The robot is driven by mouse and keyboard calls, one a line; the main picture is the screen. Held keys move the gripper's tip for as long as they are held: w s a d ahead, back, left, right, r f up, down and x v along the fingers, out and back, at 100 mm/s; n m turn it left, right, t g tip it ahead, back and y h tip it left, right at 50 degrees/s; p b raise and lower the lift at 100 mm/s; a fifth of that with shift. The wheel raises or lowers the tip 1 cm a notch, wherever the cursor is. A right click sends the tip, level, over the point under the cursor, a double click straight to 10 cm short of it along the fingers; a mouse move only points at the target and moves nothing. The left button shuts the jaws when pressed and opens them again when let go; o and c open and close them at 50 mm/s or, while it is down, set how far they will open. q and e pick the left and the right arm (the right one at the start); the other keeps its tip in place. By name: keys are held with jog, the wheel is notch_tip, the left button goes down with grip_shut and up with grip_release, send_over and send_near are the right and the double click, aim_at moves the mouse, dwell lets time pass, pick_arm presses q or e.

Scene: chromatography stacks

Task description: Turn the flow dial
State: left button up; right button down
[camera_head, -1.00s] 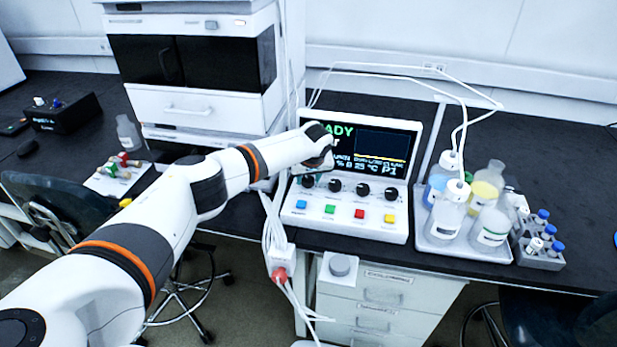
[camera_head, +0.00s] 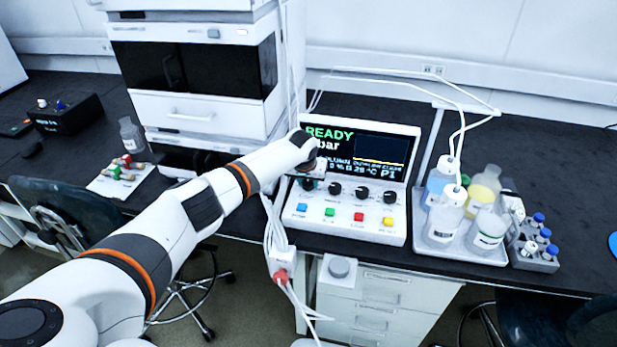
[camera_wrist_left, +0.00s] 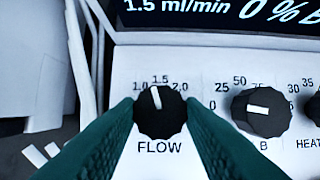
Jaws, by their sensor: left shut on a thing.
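The flow dial (camera_wrist_left: 160,112) is a black knob with a white pointer line, above the label FLOW on a white control panel. Its pointer leans slightly left of upright, close to the 1.5 mark. My left gripper (camera_wrist_left: 160,118) is shut on the dial, with one green finger on each side of it. In the head view my left gripper (camera_head: 312,180) is at the left end of the panel's knob row, and my arm partly hides the dial there. The display above reads 1.5 ml/min in the wrist view. My right gripper is not in view.
Other black knobs, including B (camera_wrist_left: 262,112), sit close to the right. Coloured buttons line the panel's front (camera_head: 345,222). A tray (camera_head: 465,252) of bottles and a vial rack (camera_head: 540,262) stand to the right. White cables hang left of the panel.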

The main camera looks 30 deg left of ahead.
pick_arm(q)
jog(key=shift+a+f+m+h, duration=0.1)
jog(key=shift+m+h, duration=0.3)
jog(key=shift+m, duration=0.5)
jog(key=m+h+b, duration=0.1)
jog(key=m, duration=0.1)
jog(key=shift+f+m+b, duration=0.1)
jog(key=shift+m+b, duration=0.2)
jog(key=shift+m, duration=0.1)
jog(key=m+h+b, duration=0.1)
jog(key=m+b, duration=0.2)
jog(key=shift+a, duration=0.2)
jog(key=shift+w+a+m+g+h+b, duration=0.1)
jog(key=shift+m+g+h+b, duration=0.4)
jog(key=shift+m+b, duration=1.05)
jog(key=o, duration=1)
jog(key=shift+r+m, duration=0.2)
jog(key=shift+m, duration=0.05)
jog(key=shift+r, duration=0.1)
